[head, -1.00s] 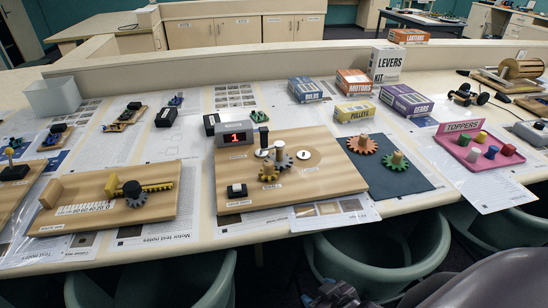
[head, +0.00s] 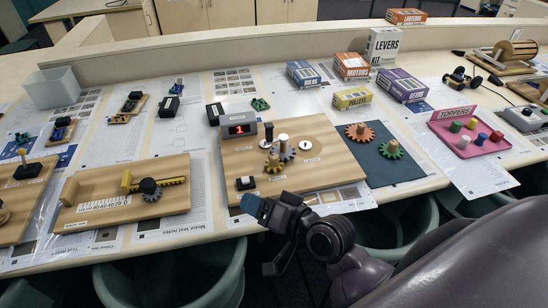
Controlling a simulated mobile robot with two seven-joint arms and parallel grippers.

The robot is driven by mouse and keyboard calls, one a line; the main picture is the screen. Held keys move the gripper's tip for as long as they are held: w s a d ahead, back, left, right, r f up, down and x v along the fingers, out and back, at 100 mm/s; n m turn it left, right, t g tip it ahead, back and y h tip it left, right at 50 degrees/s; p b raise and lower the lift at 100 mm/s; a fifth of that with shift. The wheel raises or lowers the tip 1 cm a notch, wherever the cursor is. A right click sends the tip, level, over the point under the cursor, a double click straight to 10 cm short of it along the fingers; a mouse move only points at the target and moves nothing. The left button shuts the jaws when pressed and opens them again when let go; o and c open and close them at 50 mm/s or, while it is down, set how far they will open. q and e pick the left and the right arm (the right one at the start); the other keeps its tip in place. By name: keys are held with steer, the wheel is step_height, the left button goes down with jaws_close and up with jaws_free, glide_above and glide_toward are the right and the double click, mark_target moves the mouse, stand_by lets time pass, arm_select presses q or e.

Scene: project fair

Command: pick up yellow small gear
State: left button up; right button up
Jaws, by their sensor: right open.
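A small brownish-yellow gear (head: 273,165) sits on the wooden board (head: 310,178) in the middle of the table, touching or very near a larger grey gear (head: 287,152). My right gripper (head: 262,238) is in front of the table's near edge, below the board in the picture. Its jaws are apart and empty, one blue-tipped finger close to the board's front edge. On the left board, a yellow toothed bar (head: 172,181) lies beside a dark gear (head: 148,186). My left gripper is not in view.
A red-digit display (head: 240,128) and upright posts stand on the middle board. An orange gear (head: 359,132) and a green gear (head: 391,149) lie on a dark mat (head: 385,168) to its right. A pink toppers tray (head: 478,152) stands further right. Green chairs are under the front edge.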

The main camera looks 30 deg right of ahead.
steer(key=w+d+r+m+t+h, duration=0.2)
steer(key=w+r+m+t+h, duration=0.3)
steer(key=m, duration=0.7)
steer(key=w+d+r+m+t+h, duration=0.1)
steer(key=w+r+m+t+h, duration=0.3)
steer(key=m+h, duration=0.55)
step_height(320, 180, down, 4)
steer(key=w+d+m+g+h, duration=0.35)
steer(key=m+g, duration=0.45)
steer(key=m, duration=0.6)
steer(key=m+g, duration=0.6)
glide_toward(272, 160)
steer(key=shift+w+r+y, duration=0.15)
steer(key=shift+r+y, duration=0.05)
steer(key=shift+r, duration=0.35)
steer(key=shift+w+r+y, duration=0.2)
steer(key=shift+r, duration=0.3)
steer(key=shift+f, duration=0.2)
steer(key=shift+g, duration=0.3)
steer(key=p+x, duration=0.1)
steer(key=x, duration=0.4)
steer(key=shift+s+f+p+x, duration=0.1)
steer(key=shift+p+x, duration=0.15)
steer(key=shift+x, duration=0.7)
steer(key=shift+s+f+p+x, duration=0.1)
steer(key=shift+p+x, duration=0.1)
steer(key=shift+x, duration=0.7)
steer(key=shift+s+f+p+x, duration=0.15)
steer(key=shift+p+x, duration=0.1)
steer(key=shift+x, duration=0.7)
